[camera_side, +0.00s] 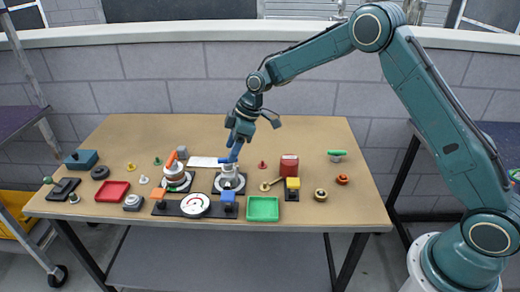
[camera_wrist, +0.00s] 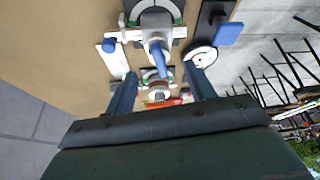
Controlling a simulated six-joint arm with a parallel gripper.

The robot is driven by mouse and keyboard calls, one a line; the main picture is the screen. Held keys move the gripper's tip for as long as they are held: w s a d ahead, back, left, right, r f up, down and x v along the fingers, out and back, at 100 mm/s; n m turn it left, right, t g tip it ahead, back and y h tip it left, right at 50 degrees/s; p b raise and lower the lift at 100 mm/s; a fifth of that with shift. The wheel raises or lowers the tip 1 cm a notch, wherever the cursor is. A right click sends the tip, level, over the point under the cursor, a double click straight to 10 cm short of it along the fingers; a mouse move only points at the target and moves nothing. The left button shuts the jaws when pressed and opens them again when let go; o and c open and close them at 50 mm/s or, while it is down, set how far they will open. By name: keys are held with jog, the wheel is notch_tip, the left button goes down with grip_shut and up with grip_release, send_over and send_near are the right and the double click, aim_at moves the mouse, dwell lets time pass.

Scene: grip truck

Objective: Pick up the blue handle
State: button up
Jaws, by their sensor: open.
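The blue handle (camera_side: 234,153) is a slanted lever rising from a white and grey round valve (camera_side: 229,178) on a dark base, near the middle of the table. In the wrist view, the blue handle (camera_wrist: 160,60) appears between my two fingertips, over the grey valve body (camera_wrist: 154,30). My gripper (camera_side: 254,131) is above the valve, tilted, with its fingers apart and nothing held. My gripper's fingers also show in the wrist view (camera_wrist: 159,72). I cannot tell whether a finger touches the handle.
A similar valve with an orange handle (camera_side: 171,158) stands to the left. A dial panel (camera_side: 196,204) with a blue tab (camera_side: 228,197) lies in front. A red box (camera_side: 289,165) and a green tray (camera_side: 262,209) are to the right. The table's right back is mostly clear.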

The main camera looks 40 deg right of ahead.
aim_at(226, 167)
jog(key=shift+x, duration=2.3)
jog(key=c, duration=1.1)
